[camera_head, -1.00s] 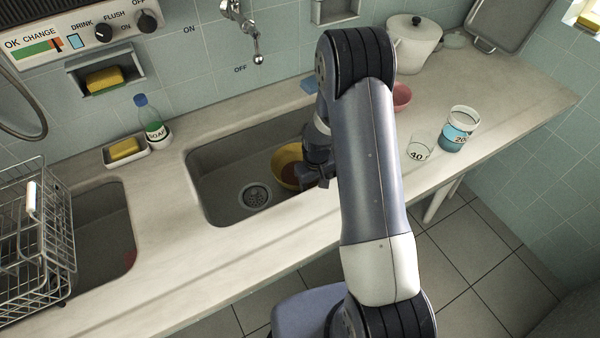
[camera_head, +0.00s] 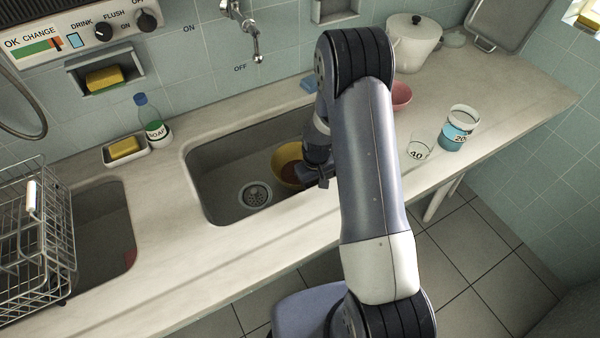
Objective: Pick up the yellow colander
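The yellow colander (camera_head: 284,160) sits in the right sink basin, to the right of the drain. Its right part is hidden behind my arm. Its inside looks reddish brown. My gripper (camera_head: 312,180) is dark and is at the colander's right side, low in the basin near its front edge. The fingers are small, dark and partly covered by my arm. I cannot tell whether they touch the colander's rim.
The basin's wall (camera_head: 203,185) surrounds the colander. Right of my arm stand a pink bowl (camera_head: 401,96), a glass marked 40 (camera_head: 419,148), a blue measuring cup (camera_head: 457,133) and a white pot (camera_head: 413,50). A wire rack (camera_head: 30,240) is left.

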